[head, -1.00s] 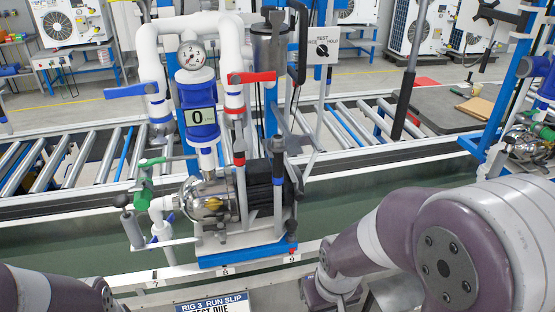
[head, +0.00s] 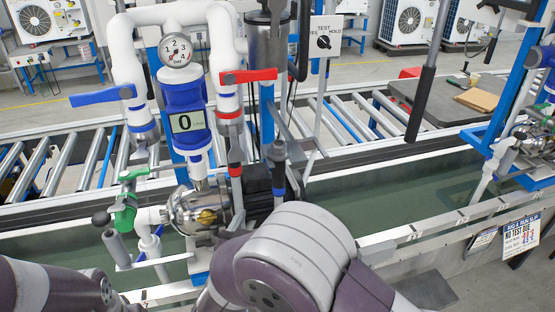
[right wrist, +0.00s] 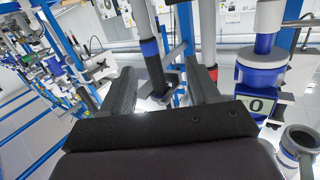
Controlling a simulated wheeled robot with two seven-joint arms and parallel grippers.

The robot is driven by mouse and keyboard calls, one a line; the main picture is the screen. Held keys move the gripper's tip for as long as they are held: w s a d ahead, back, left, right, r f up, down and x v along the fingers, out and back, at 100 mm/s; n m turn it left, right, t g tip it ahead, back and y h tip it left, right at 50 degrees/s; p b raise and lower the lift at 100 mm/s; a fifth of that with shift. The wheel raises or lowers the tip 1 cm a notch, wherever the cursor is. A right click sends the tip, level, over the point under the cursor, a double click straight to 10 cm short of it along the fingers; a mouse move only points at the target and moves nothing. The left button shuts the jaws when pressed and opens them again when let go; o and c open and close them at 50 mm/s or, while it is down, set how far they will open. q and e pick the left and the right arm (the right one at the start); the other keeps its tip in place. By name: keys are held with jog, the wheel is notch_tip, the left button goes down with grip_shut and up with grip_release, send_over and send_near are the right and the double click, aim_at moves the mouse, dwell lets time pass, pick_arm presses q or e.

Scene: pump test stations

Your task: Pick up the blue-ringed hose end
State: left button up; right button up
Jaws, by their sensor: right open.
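The blue-ringed hose end (head: 279,190) stands upright at the right side of the pump in the head view, dark at its top with a blue band below. In the right wrist view the blue-ringed hose end (right wrist: 150,48) appears in the gap between the fingers of my right gripper (right wrist: 160,75). The gripper is open, and nothing is clamped in it. In the head view my right forearm covers the lower hose and the gripper's fingers. Of my left arm only a link shows at the lower left; its gripper is out of view.
A red-ringed hose end (head: 235,171) stands close to the left of the blue-ringed one. The steel pump (head: 198,210), the green valve (head: 125,215) and the blue display unit (head: 186,115) crowd the left. A roller conveyor (head: 345,125) runs behind. The green trough (head: 390,205) is open to the right.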

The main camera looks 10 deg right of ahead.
aim_at(277, 183)
jog(key=shift+h, duration=0.8)
jog(key=w+d+r, duration=0.1)
jog(key=w+d, duration=0.1)
jog(key=w, duration=0.1)
jog(key=w+d+p, duration=0.1)
jog(key=w+d, duration=0.2)
jog(key=w+d+r+p, duration=0.1)
jog(key=w+d, duration=0.1)
jog(key=w, duration=0.1)
jog(key=shift+w+d+r, duration=0.15)
jog(key=shift+d+r, duration=0.1)
jog(key=shift+r, duration=0.05)
jog(key=shift+w+d+f, duration=0.15)
jog(key=shift+w+d, duration=0.05)
jog(key=shift+w, duration=0.25)
jog(key=shift+s, duration=0.1)
grip_shut()
